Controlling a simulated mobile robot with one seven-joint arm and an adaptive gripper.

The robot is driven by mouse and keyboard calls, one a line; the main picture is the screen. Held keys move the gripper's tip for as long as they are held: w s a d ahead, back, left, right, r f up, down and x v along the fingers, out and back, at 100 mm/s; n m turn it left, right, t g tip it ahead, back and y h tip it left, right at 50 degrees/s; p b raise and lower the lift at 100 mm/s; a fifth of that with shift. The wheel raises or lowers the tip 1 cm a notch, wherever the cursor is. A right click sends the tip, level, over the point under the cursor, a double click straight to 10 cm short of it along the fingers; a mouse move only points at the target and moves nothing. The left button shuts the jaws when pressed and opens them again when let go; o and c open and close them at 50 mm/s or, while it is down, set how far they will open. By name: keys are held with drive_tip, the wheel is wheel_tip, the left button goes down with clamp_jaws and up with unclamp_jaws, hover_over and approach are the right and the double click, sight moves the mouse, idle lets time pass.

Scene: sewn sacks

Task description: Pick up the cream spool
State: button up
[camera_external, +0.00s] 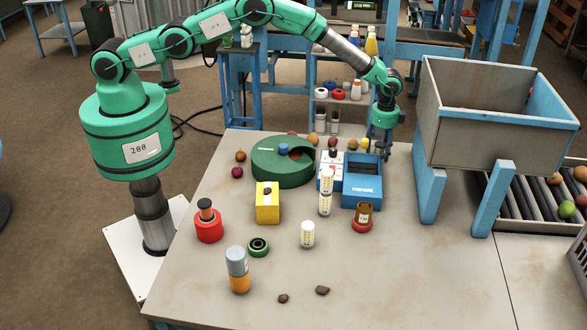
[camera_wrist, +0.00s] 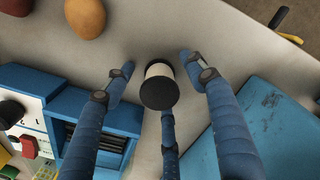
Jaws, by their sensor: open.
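The cream spool (camera_wrist: 158,71) stands on the table in the wrist view, its dark round end facing the camera and its pale body showing behind. My gripper (camera_wrist: 156,76) is open, with its blue fingers spread around the spool: one at left, one at right and one below in the picture. I see gaps between the side fingers and the spool; whether the lower finger touches it I cannot tell. In the external view my gripper (camera_external: 383,148) points down at the table's far side, right of the blue box. I cannot make out the spool there.
The blue box (camera_wrist: 107,124) is close at left, and a blue bin leg (camera_wrist: 275,125) at right. The big grey-blue bin (camera_external: 475,137) stands right of my gripper. Round fruit (camera_wrist: 85,18) lies nearby. A green drum (camera_external: 270,174) and several jars occupy the table.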

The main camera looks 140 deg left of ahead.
idle(0.5)
drive_tip(key=c, duration=1.2)
drive_tip(key=shift+r, duration=0.1)
drive_tip(key=shift+r+b, duration=0.35)
drive_tip(key=shift+r, duration=4.6)
